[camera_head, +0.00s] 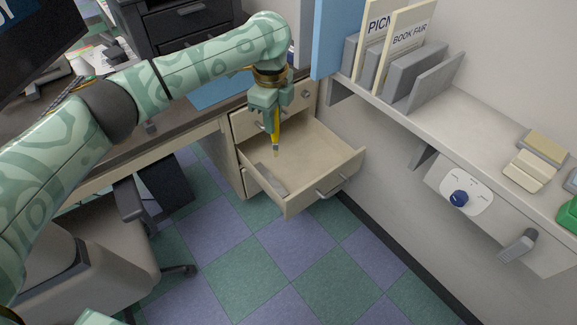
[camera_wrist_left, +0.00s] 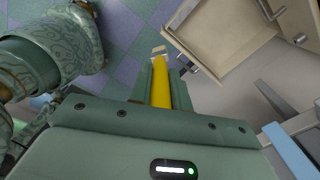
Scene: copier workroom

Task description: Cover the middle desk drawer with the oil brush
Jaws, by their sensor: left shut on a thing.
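My left gripper (camera_head: 274,115) is shut on the yellow handle of the oil brush (camera_head: 276,133). The brush points down, its pale tip over the open drawer. In the left wrist view the yellow handle (camera_wrist_left: 161,92) runs between the fingers, with the light tip at its far end. The middle desk drawer (camera_head: 324,150) is pulled out, its pale interior mostly bare; it also shows in the left wrist view (camera_wrist_left: 222,38). I cannot tell whether the brush tip touches the drawer floor. My right gripper is not in view.
A grey flat piece (camera_head: 270,180) lies along the drawer's left inner side. The wall shelf (camera_head: 440,118) with sign holders stands at the right. A chair (camera_head: 100,255) is at lower left. The checkered floor (camera_head: 290,255) before the drawer is clear.

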